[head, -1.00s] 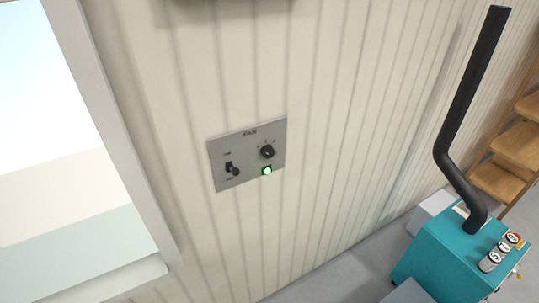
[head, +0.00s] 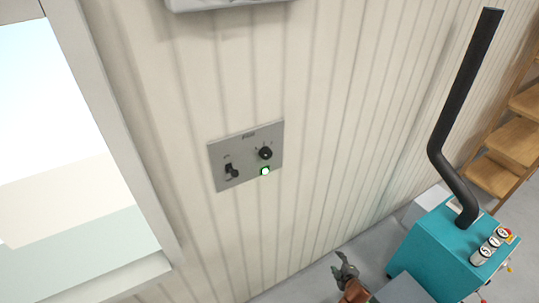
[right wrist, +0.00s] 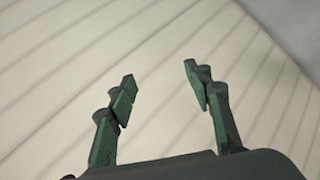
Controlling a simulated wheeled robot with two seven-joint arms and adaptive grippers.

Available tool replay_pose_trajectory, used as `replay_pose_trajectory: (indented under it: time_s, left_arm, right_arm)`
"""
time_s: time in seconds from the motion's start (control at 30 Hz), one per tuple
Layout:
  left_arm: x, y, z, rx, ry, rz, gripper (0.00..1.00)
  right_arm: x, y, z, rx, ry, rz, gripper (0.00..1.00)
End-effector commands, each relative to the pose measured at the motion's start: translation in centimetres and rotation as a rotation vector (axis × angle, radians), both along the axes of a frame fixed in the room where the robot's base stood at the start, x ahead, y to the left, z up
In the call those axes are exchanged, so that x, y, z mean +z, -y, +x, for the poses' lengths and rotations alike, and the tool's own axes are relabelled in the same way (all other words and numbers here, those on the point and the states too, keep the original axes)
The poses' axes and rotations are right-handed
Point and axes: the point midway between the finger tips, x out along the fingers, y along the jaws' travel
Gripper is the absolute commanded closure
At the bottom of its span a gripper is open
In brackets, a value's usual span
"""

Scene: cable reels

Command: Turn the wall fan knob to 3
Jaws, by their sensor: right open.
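The fan panel (head: 246,156) is a grey plate on the panelled wall, left of centre in the head view. Its round black knob (head: 265,153) is at the upper right of the plate; the number it points at is too small to read. A black toggle switch (head: 232,171) sits at the lower left, and a green lamp (head: 265,171) is lit below the knob. My right gripper (head: 343,266) is low in the head view, below and right of the panel, apart from it. In the right wrist view its fingers (right wrist: 160,85) are spread and empty, facing bare wall. My left gripper is not in view.
A teal machine (head: 440,262) with a black pipe (head: 465,110) and gauges stands on the floor at right. Wooden steps (head: 510,145) are behind it. A window (head: 70,150) is at left. The wall around the panel is clear.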

Motion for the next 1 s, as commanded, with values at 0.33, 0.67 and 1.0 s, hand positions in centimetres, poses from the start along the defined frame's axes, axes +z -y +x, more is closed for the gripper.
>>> replay_pose_trajectory:
  time_s: [0.33,0.67,1.0]
  left_arm:
    - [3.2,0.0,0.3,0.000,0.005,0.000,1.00]
    - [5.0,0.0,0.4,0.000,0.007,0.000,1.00]
    - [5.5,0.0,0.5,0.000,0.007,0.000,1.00]
  right_arm:
    - [34.1,-16.3,9.1,0.523,0.559,-0.462,0.53]
    - [52.6,-26.3,2.9,0.782,0.954,-0.821,0.53]
    - [54.0,-29.0,4.6,0.800,0.989,-0.852,0.53]
